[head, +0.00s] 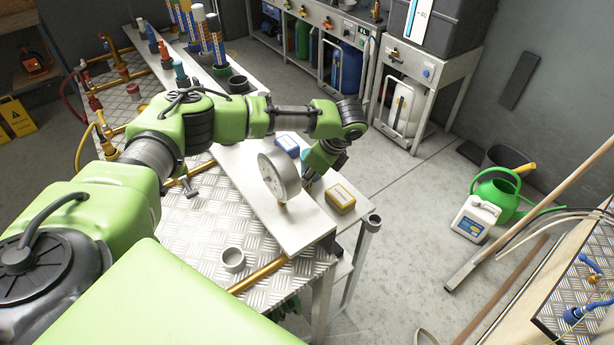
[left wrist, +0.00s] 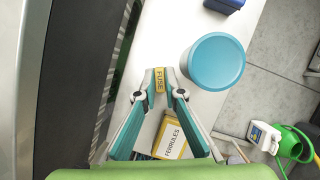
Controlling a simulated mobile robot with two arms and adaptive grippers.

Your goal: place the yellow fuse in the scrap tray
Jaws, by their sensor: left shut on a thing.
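The yellow fuse (left wrist: 159,80), lettered FUSE, is between the fingertips of my left gripper (left wrist: 160,88) in the left wrist view, and the gripper is shut on it. In the head view my left gripper (head: 308,186) points down over the white shelf, partly hidden behind a round gauge; the fuse is not clear there. I cannot make out a tray marked as scrap in either view. My right gripper is not in view.
A teal round-topped container (left wrist: 214,61) stands right of the fuse. A yellow-and-white FERRULES box (left wrist: 172,137) lies close by, also in the head view (head: 341,199). A grey cup (head: 233,259) stands on the tread-plate bench.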

